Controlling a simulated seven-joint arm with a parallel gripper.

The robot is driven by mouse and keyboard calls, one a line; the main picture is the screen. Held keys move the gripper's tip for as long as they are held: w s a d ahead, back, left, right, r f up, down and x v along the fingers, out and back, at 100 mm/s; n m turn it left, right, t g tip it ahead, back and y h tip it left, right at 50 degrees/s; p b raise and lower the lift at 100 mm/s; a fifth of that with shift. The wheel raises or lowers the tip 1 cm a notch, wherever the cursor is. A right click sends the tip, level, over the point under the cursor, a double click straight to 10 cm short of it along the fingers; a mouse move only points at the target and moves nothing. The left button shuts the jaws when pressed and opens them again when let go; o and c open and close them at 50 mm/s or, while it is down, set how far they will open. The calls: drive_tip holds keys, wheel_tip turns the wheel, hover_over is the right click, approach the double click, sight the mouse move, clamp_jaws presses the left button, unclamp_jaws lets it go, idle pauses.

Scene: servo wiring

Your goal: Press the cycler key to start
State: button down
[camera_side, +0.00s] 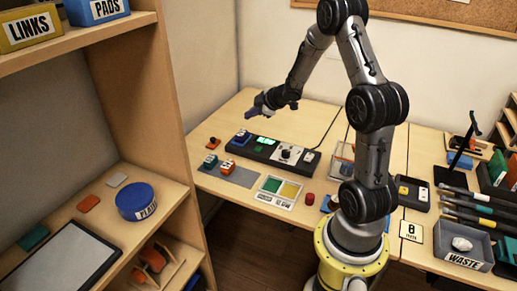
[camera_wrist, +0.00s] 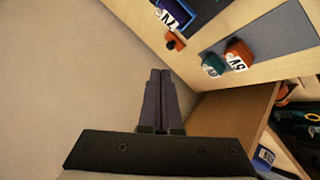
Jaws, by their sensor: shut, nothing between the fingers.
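The cycler appears to be the long black unit (camera_side: 273,155) on the table in the side view. It has a lit green display (camera_side: 266,141), a small green key (camera_side: 260,148), a white dial panel (camera_side: 288,153) and a pale block at its right end (camera_side: 309,157). A blue labelled block (camera_side: 242,136) sits at its left end. My gripper (camera_side: 251,114) is above and behind the unit's left end, apart from it. In the wrist view its purple fingers (camera_wrist: 160,72) are together, with nothing between them. The green key is not visible in the wrist view.
Teal (camera_side: 210,161) and orange (camera_side: 228,165) blocks sit on a grey mat (camera_side: 243,178). A small red-orange piece with a dark knob (camera_side: 213,143) lies left of the unit. A wooden shelf (camera_side: 160,110) stands at the left.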

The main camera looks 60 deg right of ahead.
sight(261, 149)
drive_tip(key=shift+m+g, duration=0.3)
drive_tip(key=shift+m, duration=0.2)
drive_tip(key=s+d+f, duration=0.2)
drive_tip(key=s+f, duration=0.1)
drive_tip(key=shift+d, duration=0.35)
drive_tip(key=shift+f, duration=4.45)
drive_tip(key=shift+f, duration=0.4)
